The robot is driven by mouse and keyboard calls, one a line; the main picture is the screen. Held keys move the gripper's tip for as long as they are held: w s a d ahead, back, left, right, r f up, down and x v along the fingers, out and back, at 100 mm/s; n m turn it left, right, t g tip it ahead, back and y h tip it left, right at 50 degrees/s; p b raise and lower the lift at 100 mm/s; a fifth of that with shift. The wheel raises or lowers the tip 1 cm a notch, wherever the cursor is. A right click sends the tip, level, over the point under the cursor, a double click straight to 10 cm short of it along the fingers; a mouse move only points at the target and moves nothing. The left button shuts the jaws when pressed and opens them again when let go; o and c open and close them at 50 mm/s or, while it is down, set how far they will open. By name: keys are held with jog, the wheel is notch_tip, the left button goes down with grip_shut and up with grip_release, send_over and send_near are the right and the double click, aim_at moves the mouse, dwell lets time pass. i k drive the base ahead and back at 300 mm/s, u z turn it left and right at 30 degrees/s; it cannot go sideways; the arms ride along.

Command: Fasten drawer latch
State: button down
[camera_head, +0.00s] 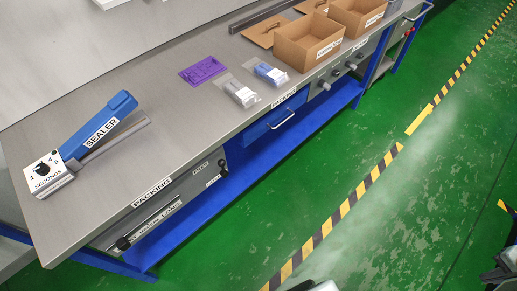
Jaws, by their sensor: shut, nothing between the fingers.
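A grey drawer front (165,205) sits under the bench edge at lower left, below a PACKING label. It carries a long dark bar with a black end (123,243) and a printed strip. A small black knob (221,163) near its right end may be the latch; its exact position is too small to tell. A blue drawer (276,122) with a pale handle sits further right and looks shut. My gripper is not recognisable in this view.
The blue-handled sealer (100,124) lies on the grey bench (150,90). The green floor (260,215) in front is clear, with a striped line (340,212).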

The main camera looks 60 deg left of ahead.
aim_at(224, 173)
jog(key=i, duration=1.9)
jog(key=u, duration=5.9)
jog(key=i, duration=1.05)
